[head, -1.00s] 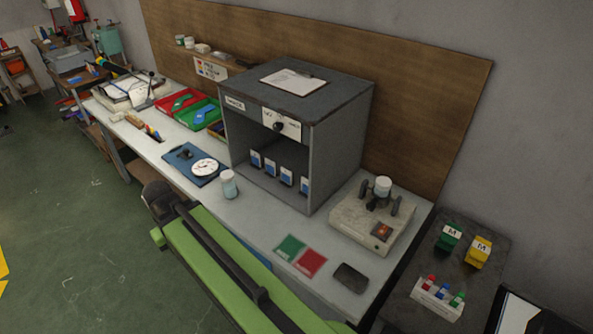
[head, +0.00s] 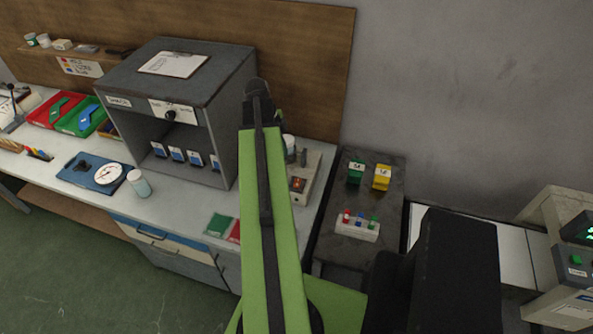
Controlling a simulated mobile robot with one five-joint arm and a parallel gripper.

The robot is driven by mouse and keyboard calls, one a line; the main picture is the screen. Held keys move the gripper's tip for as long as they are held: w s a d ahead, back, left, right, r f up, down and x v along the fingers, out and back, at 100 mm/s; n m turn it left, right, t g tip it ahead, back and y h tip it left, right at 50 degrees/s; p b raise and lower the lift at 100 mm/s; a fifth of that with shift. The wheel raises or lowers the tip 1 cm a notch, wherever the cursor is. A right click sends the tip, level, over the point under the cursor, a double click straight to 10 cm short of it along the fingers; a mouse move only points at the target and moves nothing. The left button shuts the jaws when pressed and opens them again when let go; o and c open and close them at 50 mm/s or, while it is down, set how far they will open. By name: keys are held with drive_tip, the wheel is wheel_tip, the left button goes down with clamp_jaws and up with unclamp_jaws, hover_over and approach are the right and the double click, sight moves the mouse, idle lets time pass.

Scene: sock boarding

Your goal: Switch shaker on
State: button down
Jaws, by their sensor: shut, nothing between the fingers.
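The shaker (head: 308,179) is a beige box on the right end of the bench. My raised green arm covers its left part. Its orange-red switch (head: 298,184) shows on top, just right of my arm. A pale jar (head: 289,142) shows partly in the dark clamps at its back. The dark wrist end of my arm stands in front of the cabinet's right edge, up and left of the switch in the picture. The gripper fingers are hidden behind the arm.
A grey cabinet (head: 222,98) stands left of the shaker. Right of the bench, a dark side table (head: 338,246) holds green and yellow blocks and a small rack.

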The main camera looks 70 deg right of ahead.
sight(299, 179)
drive_tip(key=shift+s+d+r+m, duration=0.1)
drive_tip(key=shift+s+d+m, duration=0.15)
drive_tip(key=shift+s, duration=0.2)
drive_tip(key=shift+s+d+m, duration=0.15)
drive_tip(key=shift+s+m, duration=0.1)
drive_tip(key=shift+s, duration=0.15)
drive_tip(key=b+x, duration=0.8)
drive_tip(key=x, duration=0.1)
drive_tip(key=w+b+x, duration=0.1)
drive_tip(key=b+x, duration=0.3)
drive_tip(key=b, duration=0.1)
drive_tip(key=shift+f, duration=0.3)
drive_tip(key=shift+d+f+b, duration=0.15)
drive_tip(key=shift+f+b, duration=0.1)
drive_tip(key=shift+b, duration=0.05)
